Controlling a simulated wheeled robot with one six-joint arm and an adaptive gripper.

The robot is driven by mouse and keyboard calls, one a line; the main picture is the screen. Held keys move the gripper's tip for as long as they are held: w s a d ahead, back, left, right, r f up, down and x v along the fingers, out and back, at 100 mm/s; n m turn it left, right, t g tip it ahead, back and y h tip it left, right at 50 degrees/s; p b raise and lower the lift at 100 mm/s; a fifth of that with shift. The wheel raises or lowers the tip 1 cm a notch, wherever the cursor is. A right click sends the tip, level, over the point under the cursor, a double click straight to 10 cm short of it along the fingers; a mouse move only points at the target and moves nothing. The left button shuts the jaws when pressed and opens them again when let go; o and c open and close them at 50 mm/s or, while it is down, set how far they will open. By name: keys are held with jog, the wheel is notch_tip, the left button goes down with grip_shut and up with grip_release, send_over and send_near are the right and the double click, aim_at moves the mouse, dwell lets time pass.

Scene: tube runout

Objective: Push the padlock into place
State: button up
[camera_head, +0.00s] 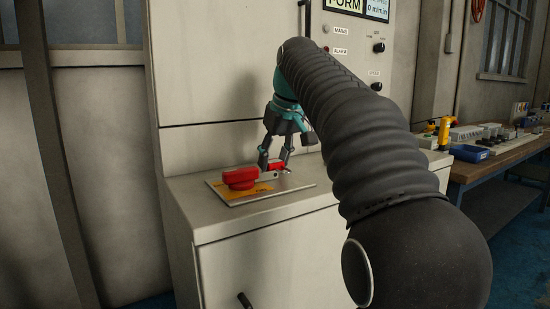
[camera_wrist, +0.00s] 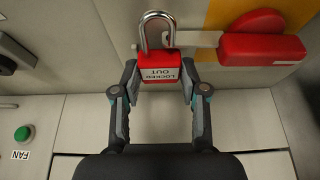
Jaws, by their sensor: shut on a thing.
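A red padlock (camera_wrist: 160,73) with a white "LOCKED OUT" label and a steel shackle (camera_wrist: 157,17) is in my gripper (camera_wrist: 159,80). The fingers are shut on both sides of its body. The shackle points away from my gripper, toward the top of the wrist view. A red switch handle (camera_wrist: 262,47) lies to the right, with a pale flat bar (camera_wrist: 200,39) running from it to the shackle. I cannot tell whether the shackle passes through the bar. In the head view my gripper (camera_head: 274,161) reaches down to the padlock (camera_head: 277,166), beside the red handle (camera_head: 240,178).
The handle sits on a plate (camera_head: 295,188) with a yellow patch, on top of a grey cabinet (camera_head: 265,223). An upright control panel (camera_head: 345,50) stands behind. A green button (camera_wrist: 22,133) labelled FAN shows lower left in the wrist view. A workbench (camera_head: 490,164) stands at right.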

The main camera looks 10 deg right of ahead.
jog(key=shift+f+b, duration=0.55)
jog(key=shift+f, duration=0.15)
jog(key=shift+f, duration=0.25)
dwell(1.5)
jog(key=o, duration=1.1)
jog(key=shift+r+p, duration=0.2)
jog(key=shift+p, duration=0.1)
jog(key=shift+s+r, duration=0.15)
jog(key=shift+r, duration=0.3)
jog(key=v, duration=1.1)
jog(key=shift+d, duration=0.1)
